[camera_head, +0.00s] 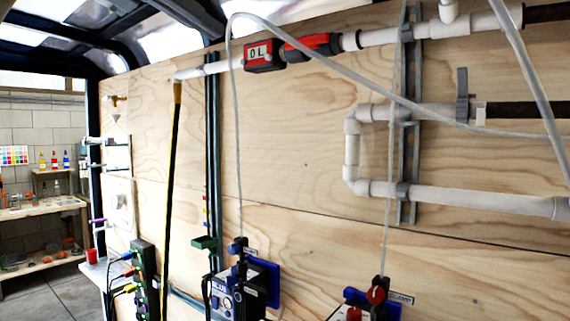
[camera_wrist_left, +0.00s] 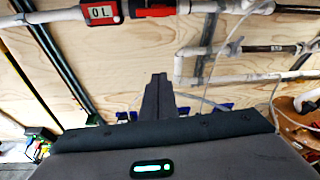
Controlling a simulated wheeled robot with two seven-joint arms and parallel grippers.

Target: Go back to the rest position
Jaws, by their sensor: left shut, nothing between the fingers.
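My left gripper (camera_wrist_left: 158,78) shows in the left wrist view. Its dark fingers are together with nothing between them, and they point up toward the plywood wall (camera_wrist_left: 130,55). The fingers are apart from the pipes on the wall. I cannot make out either gripper clearly in the head view. My right gripper does not show in the left wrist view either.
The plywood wall (camera_head: 290,190) carries white pipes (camera_head: 450,198), a red meter reading "0L" (camera_head: 262,55) and a thin grey hose (camera_head: 340,72). Blue-cased units (camera_head: 262,280) sit low on the wall. Shelves (camera_head: 40,212) stand at the far left, beside open floor (camera_head: 45,300).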

